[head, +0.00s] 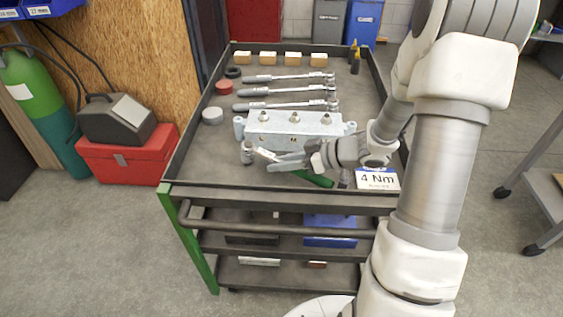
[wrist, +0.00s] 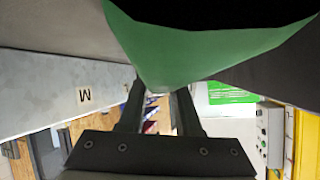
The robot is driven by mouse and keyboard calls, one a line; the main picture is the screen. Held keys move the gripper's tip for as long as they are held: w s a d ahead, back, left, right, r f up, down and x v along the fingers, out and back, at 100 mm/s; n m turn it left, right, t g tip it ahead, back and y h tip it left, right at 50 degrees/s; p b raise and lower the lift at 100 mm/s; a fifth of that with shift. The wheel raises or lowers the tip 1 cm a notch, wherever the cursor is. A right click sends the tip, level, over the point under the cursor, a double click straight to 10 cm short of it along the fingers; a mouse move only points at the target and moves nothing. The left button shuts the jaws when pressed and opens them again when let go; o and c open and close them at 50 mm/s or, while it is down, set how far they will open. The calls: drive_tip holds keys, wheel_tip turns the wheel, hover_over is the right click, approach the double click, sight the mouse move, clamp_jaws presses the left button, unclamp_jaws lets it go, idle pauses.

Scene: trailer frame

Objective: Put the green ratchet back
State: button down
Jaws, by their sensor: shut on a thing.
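The green ratchet shows in the head view as a green handle (head: 315,179) beside my gripper (head: 288,161), low over the front of the cart top. My gripper is shut on it and hides part of it. In the wrist view the green handle (wrist: 185,55) fills the upper middle, at the tips of my gripper (wrist: 158,92). A grey metal block (head: 293,130) with several fittings on top lies just behind my gripper. Its side, marked M, shows in the wrist view (wrist: 45,90). I cannot tell whether the ratchet touches the cart top.
The cart (head: 205,165) has a raised rim. Several torque wrenches (head: 287,91) lie behind the block, with wooden blocks (head: 292,59) at the back. A small upright metal piece (head: 247,152) stands left of my gripper. A "4 Nm" sign (head: 377,181) is at front right. The front left is clear.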

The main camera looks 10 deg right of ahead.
drive_tip(key=shift+f, duration=0.45)
drive_tip(key=c, duration=0.5)
unclamp_jaws()
wheel_tip(320, 180, up, 4)
drive_tip(key=shift+r+p, duration=0.2)
drive_tip(key=shift+p, duration=0.95)
drive_tip(key=p+v, duration=0.1)
drive_tip(key=v, duration=0.3)
drive_tip(key=p+v, duration=0.1)
drive_tip(key=v, duration=0.4)
drive_tip(key=p+v, duration=0.2)
drive_tip(key=v, duration=0.2)
drive_tip(key=shift+w+d+r, duration=0.25)
drive_tip(key=shift+r, duration=0.05)
